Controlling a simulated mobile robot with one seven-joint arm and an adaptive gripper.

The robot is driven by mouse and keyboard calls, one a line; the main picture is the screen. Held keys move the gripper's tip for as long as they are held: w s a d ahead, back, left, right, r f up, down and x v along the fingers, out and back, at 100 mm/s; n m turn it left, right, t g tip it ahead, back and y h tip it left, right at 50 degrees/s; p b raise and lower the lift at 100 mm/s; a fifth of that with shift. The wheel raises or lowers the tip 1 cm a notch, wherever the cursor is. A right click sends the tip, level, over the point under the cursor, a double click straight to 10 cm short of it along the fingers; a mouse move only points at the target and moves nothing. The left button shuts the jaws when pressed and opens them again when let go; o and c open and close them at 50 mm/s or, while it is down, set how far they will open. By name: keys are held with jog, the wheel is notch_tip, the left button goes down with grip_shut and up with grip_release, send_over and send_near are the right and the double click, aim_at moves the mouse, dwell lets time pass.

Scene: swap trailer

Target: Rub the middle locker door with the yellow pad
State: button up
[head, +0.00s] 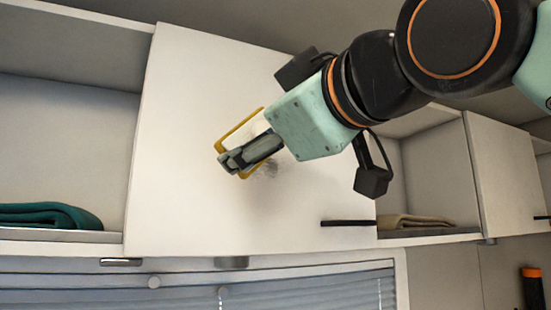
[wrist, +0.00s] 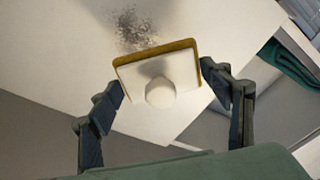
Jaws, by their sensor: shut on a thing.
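The middle locker door (head: 195,85) is a large white panel, shut, with a dark bar handle (head: 348,222) at its lower right. My gripper (head: 236,160) is in front of the door, shut on the yellow pad (head: 240,129). In the wrist view the pad (wrist: 155,53) shows a pale back with a round knob and a yellow rim, between the two fingers (wrist: 162,92). A grey smudge (wrist: 130,27) lies on the door just beyond the pad's edge; in the head view it is partly hidden behind my gripper. I cannot tell whether the pad touches the door.
An open compartment at the left holds a folded teal cloth (head: 48,216). Another at the right holds a folded beige cloth (head: 412,222). A window with a blind (head: 190,293) is below the lockers. An orange-topped dark object (head: 533,288) stands at the lower right.

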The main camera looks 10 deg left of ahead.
aim_at(289, 159)
jog(key=shift+f+p+x, duration=0.15)
jog(key=shift+p+x, duration=0.2)
jog(key=shift+x, duration=1.1)
jog(key=shift+f+p+x, duration=0.1)
jog(key=shift+p+x, duration=0.25)
jog(key=shift+x, duration=1.1)
jog(key=shift+w+a, duration=0.3)
jog(key=shift+w, duration=0.6)
jog(key=shift+w+d, duration=0.95)
jog(key=shift+d, duration=0.55)
jog(key=shift+w+d, duration=0.95)
jog(key=shift+d, duration=0.6)
jog(key=shift+w+d, duration=0.95)
jog(key=shift+d, duration=0.55)
jog(key=shift+s, duration=0.1)
jog(key=s+a+b, duration=0.2)
jog(key=s+a, duration=0.3)
jog(key=a, duration=0.4)
jog(key=shift+s+b, duration=0.2)
jog(key=shift+b, duration=0.15)
